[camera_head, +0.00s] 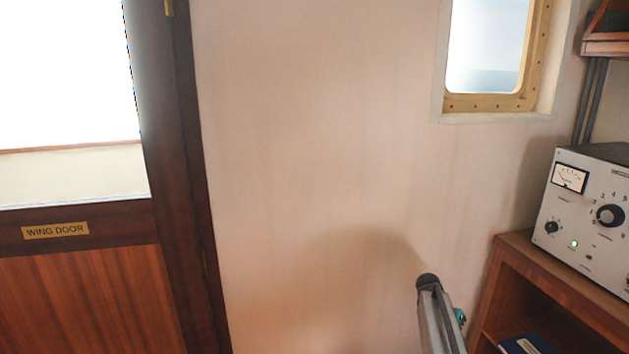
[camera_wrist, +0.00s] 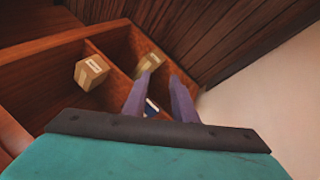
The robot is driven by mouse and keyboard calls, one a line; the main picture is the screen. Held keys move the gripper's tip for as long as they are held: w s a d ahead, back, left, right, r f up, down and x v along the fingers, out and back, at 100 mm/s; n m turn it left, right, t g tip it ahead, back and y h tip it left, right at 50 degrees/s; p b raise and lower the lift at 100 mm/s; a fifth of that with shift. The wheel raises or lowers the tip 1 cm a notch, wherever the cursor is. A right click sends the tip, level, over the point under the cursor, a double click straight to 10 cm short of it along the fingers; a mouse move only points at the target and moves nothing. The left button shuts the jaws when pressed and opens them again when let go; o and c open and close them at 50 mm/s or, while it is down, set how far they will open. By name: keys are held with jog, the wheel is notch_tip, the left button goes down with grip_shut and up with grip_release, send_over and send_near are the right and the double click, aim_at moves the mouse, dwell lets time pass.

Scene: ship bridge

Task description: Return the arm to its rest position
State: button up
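My gripper (camera_wrist: 160,82) shows in the wrist view as two purple-grey fingers with a clear gap between them. It is open, and no object is clasped at the fingertips. A wooden shelf unit with compartments lies beyond the fingers. In the head view, part of my arm (camera_head: 440,318), grey with a dark rounded end and a teal bit, rises at the bottom right, in front of the wall and left of the wooden cabinet (camera_head: 545,268). The fingers cannot be made out there.
A cardboard box (camera_wrist: 91,72) and a second box (camera_wrist: 150,64) sit in the shelf compartments. A blue item (camera_wrist: 152,106) shows between the fingers, farther back. A meter instrument (camera_head: 590,210) stands on the cabinet. The wing door (camera_head: 90,285) is left; bare wall (camera_head: 310,170) fills the middle.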

jog(key=s+a+f+n+g+y, duration=0.1)
jog(key=s+a+f+n, duration=0.1)
jog(key=s+a+f, duration=0.8)
jog(key=s+a+f+n+g+y, duration=0.1)
jog(key=s+a+f+n, duration=0.1)
jog(key=s+a+f, duration=0.75)
jog(key=s+a+f+n+y, duration=0.1)
jog(key=s+a+f, duration=0.1)
jog(key=s, duration=0.6)
jog(key=s+a+f+n+g+y, duration=0.1)
jog(key=s+a, duration=0.3)
jog(key=s, duration=0.5)
jog(key=s+a+f+n+y, duration=0.1)
jog(key=s+a+f+n, duration=0.2)
jog(key=s, duration=0.5)
jog(key=shift+s+g+y, duration=0.3)
jog(key=shift+g, duration=0.1)
jog(key=shift+d, duration=0.1)
